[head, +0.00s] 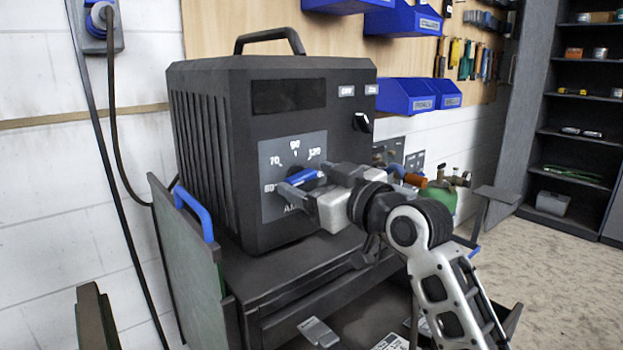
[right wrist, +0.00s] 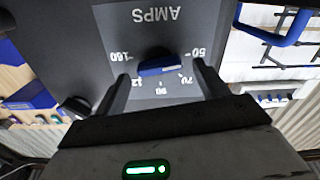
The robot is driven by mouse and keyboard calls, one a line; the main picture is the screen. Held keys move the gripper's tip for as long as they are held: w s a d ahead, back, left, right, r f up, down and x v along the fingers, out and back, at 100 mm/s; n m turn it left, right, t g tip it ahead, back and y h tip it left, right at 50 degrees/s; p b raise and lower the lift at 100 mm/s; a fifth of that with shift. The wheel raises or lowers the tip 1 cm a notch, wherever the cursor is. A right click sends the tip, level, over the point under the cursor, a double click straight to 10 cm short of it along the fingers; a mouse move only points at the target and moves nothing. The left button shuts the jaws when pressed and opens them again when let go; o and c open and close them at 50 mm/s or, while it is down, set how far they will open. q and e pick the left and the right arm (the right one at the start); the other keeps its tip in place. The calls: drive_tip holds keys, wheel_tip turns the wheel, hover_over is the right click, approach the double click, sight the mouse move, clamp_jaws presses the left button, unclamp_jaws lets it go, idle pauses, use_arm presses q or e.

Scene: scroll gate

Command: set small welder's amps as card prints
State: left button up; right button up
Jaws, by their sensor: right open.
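The small welder (head: 210,150) is a black box with a carry handle, standing on a dark cart. Its grey AMPS dial plate (head: 270,150) carries printed numbers, 70, 90 and 120 among them. The blue dial knob (head: 305,175) also shows in the right wrist view (right wrist: 158,67), upside down, with a pale mark on its end toward the 50 and 70 side. My right gripper (head: 312,182) is open at the dial, its fingers (right wrist: 163,80) on either side of the knob; contact is unclear. White printed cards (head: 390,342) lie low on the cart, too small to read.
A black switch (head: 361,122) sits at the welder's upper right. A blue cart handle (head: 194,212) is at the left. A green bottle with brass fittings (head: 440,198) stands behind my right arm. Blue bins (head: 405,96) hang on the wall board. Open floor lies at the right.

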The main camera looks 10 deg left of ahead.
drive_tip(key=shift+w+a, duration=0.2)
drive_tip(key=shift+a, duration=0.05)
